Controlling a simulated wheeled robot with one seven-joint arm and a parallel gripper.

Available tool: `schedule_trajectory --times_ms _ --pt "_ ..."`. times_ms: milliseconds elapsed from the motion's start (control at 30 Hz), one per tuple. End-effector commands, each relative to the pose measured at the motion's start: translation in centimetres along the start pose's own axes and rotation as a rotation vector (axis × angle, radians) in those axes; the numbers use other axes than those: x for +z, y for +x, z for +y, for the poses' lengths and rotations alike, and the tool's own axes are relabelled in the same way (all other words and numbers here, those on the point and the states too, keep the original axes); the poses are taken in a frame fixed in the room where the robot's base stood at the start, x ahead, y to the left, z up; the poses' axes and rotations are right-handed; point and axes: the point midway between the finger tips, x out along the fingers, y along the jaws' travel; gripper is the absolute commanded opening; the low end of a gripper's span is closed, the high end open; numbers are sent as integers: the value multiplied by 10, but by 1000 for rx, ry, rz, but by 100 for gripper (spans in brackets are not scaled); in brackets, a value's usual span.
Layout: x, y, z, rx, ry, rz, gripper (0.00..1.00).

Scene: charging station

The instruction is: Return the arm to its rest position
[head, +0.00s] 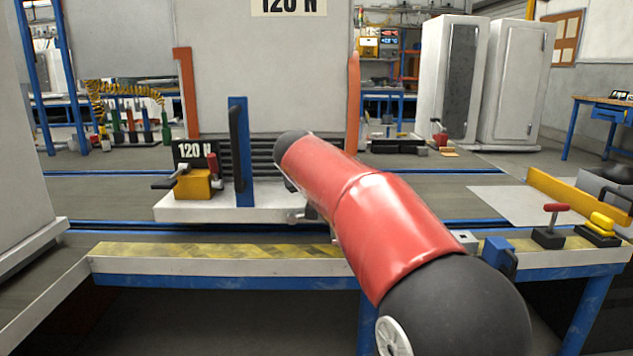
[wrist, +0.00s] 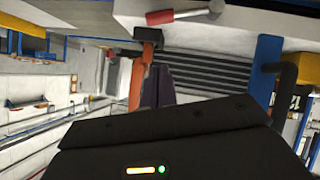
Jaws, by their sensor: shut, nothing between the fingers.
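My arm's red link (head: 375,215) reaches from the lower right of the head view toward the slatted front of a large grey cabinet. It hides my gripper there. In the wrist view the picture is turned upside down. The dark gripper body (wrist: 165,135) fills the bottom, with an orange bar and a green light on it. The two dark fingers (wrist: 160,88) stick out beyond it, close together, with nothing between them. They point toward the cabinet's dark slats (wrist: 205,80).
A blue upright post (head: 240,150) with a black handle stands left of my arm on a white ledge (head: 270,214). A yellow block (head: 195,184) sits beside it. An orange post (head: 353,105) is at the right. A striped bench edge (head: 200,257) runs in front. Red and yellow controls (head: 550,225) stand right.

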Motion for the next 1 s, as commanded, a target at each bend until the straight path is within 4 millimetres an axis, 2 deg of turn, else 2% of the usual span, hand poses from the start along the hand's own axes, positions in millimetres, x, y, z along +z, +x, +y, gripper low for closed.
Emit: schedule_trajectory --times_ms 133,233,300,400,500,600,700,800,900,1000 --pt "14 -25 28 -11 18 -45 0" --pt "44 -60 59 -34 42 -113 0" --pt "73 -89 78 -58 62 -170 0" --pt "119 -131 98 -98 89 -245 0" --pt "169 -172 108 -140 117 -314 0" --pt "220 -209 109 -183 146 -375 0" --pt "264 -237 104 -223 171 -420 0" --pt "298 -255 97 -253 191 -453 0" --pt "319 -265 90 -273 204 -471 0" --pt "328 -268 87 -281 209 -479 0"
